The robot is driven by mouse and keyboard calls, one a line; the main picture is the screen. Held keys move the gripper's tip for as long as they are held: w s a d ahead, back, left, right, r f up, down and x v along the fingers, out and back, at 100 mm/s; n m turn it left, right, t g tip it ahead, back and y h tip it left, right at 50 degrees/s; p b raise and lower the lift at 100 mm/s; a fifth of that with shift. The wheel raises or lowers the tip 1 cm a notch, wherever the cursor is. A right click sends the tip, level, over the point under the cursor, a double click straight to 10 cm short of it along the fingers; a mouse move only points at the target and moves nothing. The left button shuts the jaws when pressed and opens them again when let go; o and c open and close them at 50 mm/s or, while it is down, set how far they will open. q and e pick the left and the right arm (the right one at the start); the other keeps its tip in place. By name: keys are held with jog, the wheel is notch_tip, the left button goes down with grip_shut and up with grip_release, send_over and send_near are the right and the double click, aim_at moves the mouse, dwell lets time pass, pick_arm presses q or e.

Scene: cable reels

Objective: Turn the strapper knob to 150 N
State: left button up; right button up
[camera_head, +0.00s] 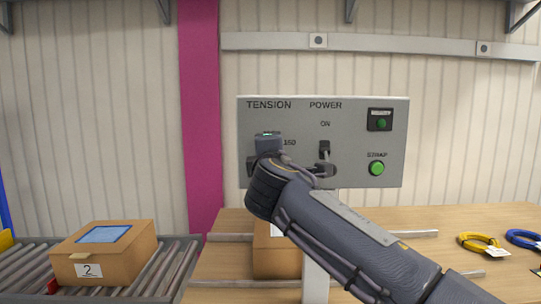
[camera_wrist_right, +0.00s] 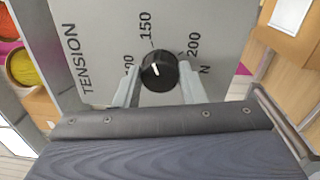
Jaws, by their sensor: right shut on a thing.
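The grey strapper panel (camera_head: 350,120) stands upright over the table, with the TENSION label at its upper left. The black tension knob (camera_wrist_right: 158,72) shows in the right wrist view, with a short white pointer line turned roughly toward the 150 mark (camera_wrist_right: 147,25). The 200 mark (camera_wrist_right: 193,45) is to its right, and a lower mark is partly hidden by a finger. My right gripper (camera_wrist_right: 158,80) is shut on the knob, one finger on each side. In the head view my right gripper (camera_head: 267,147) covers the knob. My left gripper is out of view.
The POWER switch (camera_head: 324,149) and green STRAP button (camera_head: 376,168) are to the right on the panel. A box (camera_head: 120,265) sits on the roller conveyor at left; another box (camera_head: 275,258) is partly behind my arm. Yellow (camera_head: 480,241) and blue (camera_head: 524,238) cable coils lie on the right tabletop.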

jog(key=o, duration=1)
jog(key=s+b, duration=0.2)
jog(key=s, duration=0.5)
jog(key=shift+s+d+f, duration=0.1)
jog(key=shift+s+f, duration=0.05)
jog(key=shift+s, duration=0.25)
